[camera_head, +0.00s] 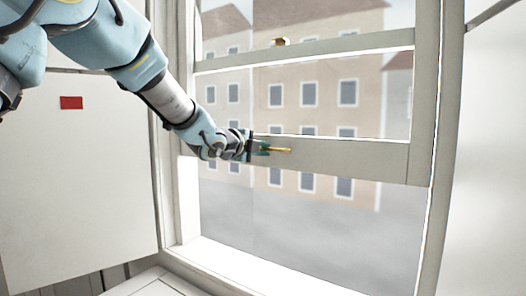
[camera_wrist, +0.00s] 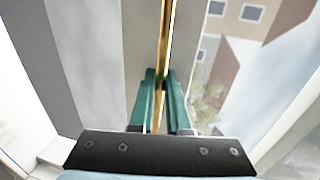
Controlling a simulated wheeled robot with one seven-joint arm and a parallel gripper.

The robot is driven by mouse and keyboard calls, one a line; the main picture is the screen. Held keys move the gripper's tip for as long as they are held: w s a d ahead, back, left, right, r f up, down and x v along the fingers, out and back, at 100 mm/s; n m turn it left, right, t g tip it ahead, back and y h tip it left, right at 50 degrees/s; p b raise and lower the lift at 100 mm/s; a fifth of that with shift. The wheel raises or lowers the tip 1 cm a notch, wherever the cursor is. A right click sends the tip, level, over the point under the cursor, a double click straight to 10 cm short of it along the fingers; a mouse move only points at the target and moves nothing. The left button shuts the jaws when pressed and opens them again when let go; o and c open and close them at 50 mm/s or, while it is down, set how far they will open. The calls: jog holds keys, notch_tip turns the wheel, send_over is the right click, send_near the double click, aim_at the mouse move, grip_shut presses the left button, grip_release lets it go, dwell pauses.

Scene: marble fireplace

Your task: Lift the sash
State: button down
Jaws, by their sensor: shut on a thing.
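The sash is a pale window frame with glass, and its bottom rail (camera_head: 345,160) crosses the middle of the head view. It stands raised, with an open gap between this rail and the sill (camera_head: 255,268). A brass bar handle (camera_head: 284,150) is on the rail. My gripper (camera_head: 264,149) reaches it from the left and is shut on it. In the wrist view the green fingers (camera_wrist: 158,78) close on both sides of the long brass handle (camera_wrist: 165,40). Part of the handle is hidden by the fingers.
A small brass fitting (camera_head: 280,41) sits on the upper rail. White panels flank the window, and the left one (camera_head: 85,165) carries a red patch (camera_head: 71,103). Buildings (camera_head: 320,90) show outside through the glass.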

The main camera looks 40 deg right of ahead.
jog(key=c, duration=0.9)
grip_release()
jog(key=b+v, duration=0.2)
jog(key=v, duration=0.9)
jog(key=shift+b, duration=0.4)
jog(key=shift+w, duration=0.1)
